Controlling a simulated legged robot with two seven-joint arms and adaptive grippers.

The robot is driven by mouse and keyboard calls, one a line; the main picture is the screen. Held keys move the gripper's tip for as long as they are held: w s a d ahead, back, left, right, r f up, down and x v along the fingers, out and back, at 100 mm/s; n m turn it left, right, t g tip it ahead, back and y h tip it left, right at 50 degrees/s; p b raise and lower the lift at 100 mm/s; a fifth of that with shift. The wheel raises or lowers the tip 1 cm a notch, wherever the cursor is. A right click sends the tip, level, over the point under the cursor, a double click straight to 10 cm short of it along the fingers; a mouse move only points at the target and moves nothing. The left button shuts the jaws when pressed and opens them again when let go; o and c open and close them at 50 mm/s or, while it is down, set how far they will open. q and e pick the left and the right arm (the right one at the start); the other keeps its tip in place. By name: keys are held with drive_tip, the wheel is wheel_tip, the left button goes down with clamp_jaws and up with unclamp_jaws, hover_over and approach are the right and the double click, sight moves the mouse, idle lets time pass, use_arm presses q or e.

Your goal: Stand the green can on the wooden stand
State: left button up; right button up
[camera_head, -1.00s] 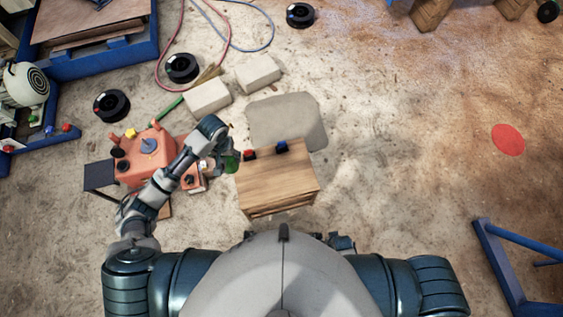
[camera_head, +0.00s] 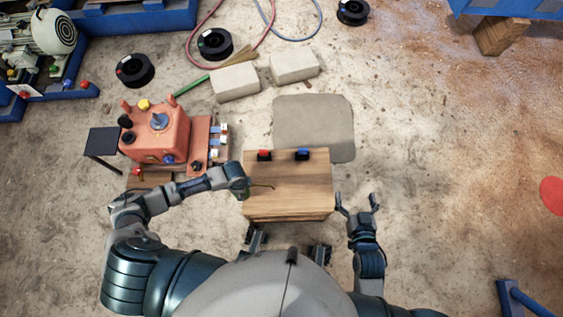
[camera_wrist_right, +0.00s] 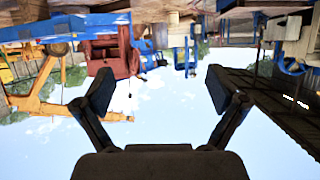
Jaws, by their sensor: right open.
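The wooden stand (camera_head: 288,190) is a low box with a wood-grain top, in front of me in the head view. My left gripper (camera_head: 246,184) is at the stand's left edge, seen from above. A small dark green patch, likely the green can (camera_head: 244,193), shows at this gripper. The rest of it is hidden under the hand, so I cannot tell whether the fingers grip it. My right gripper (camera_head: 358,202) is open and empty, just right of the stand. In the right wrist view its two fingers (camera_wrist_right: 160,92) are spread with nothing between them.
A grey mat (camera_head: 315,120) and pale bricks (camera_head: 235,82) lie beyond. The floor to the right is mostly clear.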

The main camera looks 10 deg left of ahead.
use_arm(q)
drive_tip(key=w+d+b, duration=0.1)
drive_tip(key=w+d, duration=0.1)
drive_tip(key=d, duration=0.2)
drive_tip(key=w+d+f+b, duration=0.1)
drive_tip(key=w+d, duration=0.1)
drive_tip(key=d, duration=0.2)
drive_tip(key=w+d+b, duration=0.1)
drive_tip(key=w+d, duration=0.1)
drive_tip(key=d, duration=0.1)
drive_tip(key=shift+w+d+f+b, duration=0.2)
drive_tip(key=shift+d+f+b, duration=0.2)
wheel_tip(320, 180, down, 3)
drive_tip(key=shift+d+r+b, duration=0.1)
drive_tip(key=shift+d+b, duration=0.05)
drive_tip(key=shift+b, duration=0.65)
use_arm(e)
wheel_tip(320, 180, up, 13)
drive_tip(key=a+t+y, duration=0.1)
drive_tip(key=t+y, duration=0.1)
drive_tip(key=t, duration=0.9)
drive_tip(key=shift+a+f+m+y, duration=0.2)
drive_tip(key=shift+m+y, duration=0.1)
drive_tip(key=shift+m, duration=0.1)
